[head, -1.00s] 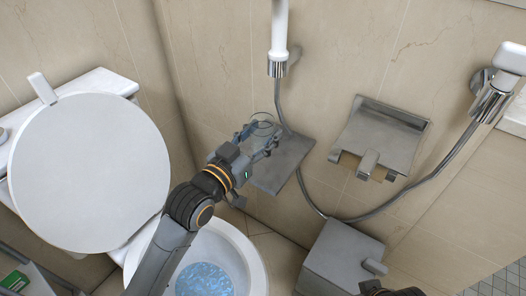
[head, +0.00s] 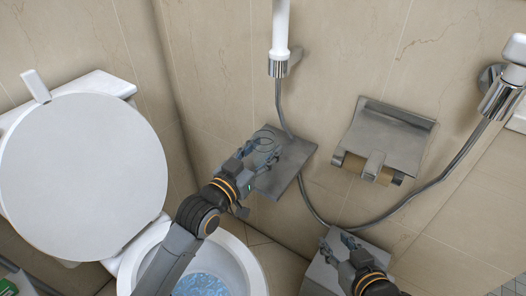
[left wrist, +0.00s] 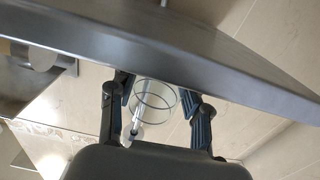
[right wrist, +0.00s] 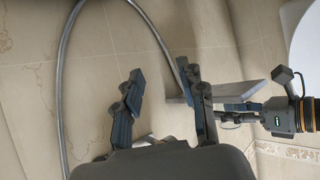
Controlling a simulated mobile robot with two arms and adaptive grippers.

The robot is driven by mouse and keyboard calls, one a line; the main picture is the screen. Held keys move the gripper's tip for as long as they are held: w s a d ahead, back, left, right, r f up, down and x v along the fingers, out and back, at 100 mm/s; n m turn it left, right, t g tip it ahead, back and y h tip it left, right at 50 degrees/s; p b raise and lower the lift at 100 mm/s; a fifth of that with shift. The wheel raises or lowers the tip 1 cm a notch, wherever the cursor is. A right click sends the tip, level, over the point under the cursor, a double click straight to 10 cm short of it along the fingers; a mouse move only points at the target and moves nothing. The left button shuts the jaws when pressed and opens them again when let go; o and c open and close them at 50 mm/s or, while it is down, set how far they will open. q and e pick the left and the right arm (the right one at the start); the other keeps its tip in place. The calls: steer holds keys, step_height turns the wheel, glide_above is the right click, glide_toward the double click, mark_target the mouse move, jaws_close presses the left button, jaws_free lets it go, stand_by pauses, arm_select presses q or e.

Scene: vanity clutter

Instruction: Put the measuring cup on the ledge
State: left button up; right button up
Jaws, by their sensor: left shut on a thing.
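The measuring cup is a clear, see-through cup (head: 266,144), hard to make out in the head view. My left gripper (head: 262,152) is shut on it, in front of the grey metal ledge (head: 297,158) on the wall. In the left wrist view the cup (left wrist: 155,101) sits between the two fingers, and the ledge (left wrist: 190,52) crosses the top of the picture close by. I cannot tell whether the cup touches the ledge. My right gripper (head: 338,240) is open and empty, lower right of the ledge; its spread fingers (right wrist: 160,75) show in the right wrist view.
A metal paper holder (head: 390,135) is on the wall right of the ledge. A shower hose (head: 440,180) loops below it. A grey box (head: 318,275) is beneath my right gripper. The toilet (head: 85,175) stands at left. The ledge's visible top looks clear beside the cup.

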arm_select(q)
steer(key=o, duration=1.2)
steer(key=shift+f, duration=0.1)
arm_select(e)
steer(key=shift+r, duration=0.1)
arm_select(q)
steer(key=shift+s+a, duration=0.1)
steer(key=p+v, duration=0.2)
steer(key=v, duration=1)
steer(key=s+a+f+n+g+y, duration=0.1)
steer(key=s+a+f+g+y, duration=0.2)
steer(key=s+a+f, duration=0.1)
steer(key=s+a+f+n+g+y, duration=0.2)
steer(key=s+a+f+g+y, duration=0.1)
steer(key=s+f, duration=0.4)
steer(key=s+a+f+n+g+y, duration=0.1)
steer(key=s+a+f+g+y, duration=0.2)
steer(key=s+a+f, duration=0.2)
steer(key=shift+s+a+f, duration=0.15)
steer(key=shift+s+f, duration=0.1)
steer(key=shift+f, duration=0.15)
arm_select(e)
steer(key=s+d+f+g+h, duration=0.1)
steer(key=s+d+f+g, duration=0.2)
steer(key=s+f+g, duration=0.2)
steer(key=s, duration=0.3)
steer(key=shift+s+f, duration=0.2)
steer(key=shift+f, duration=0.15)
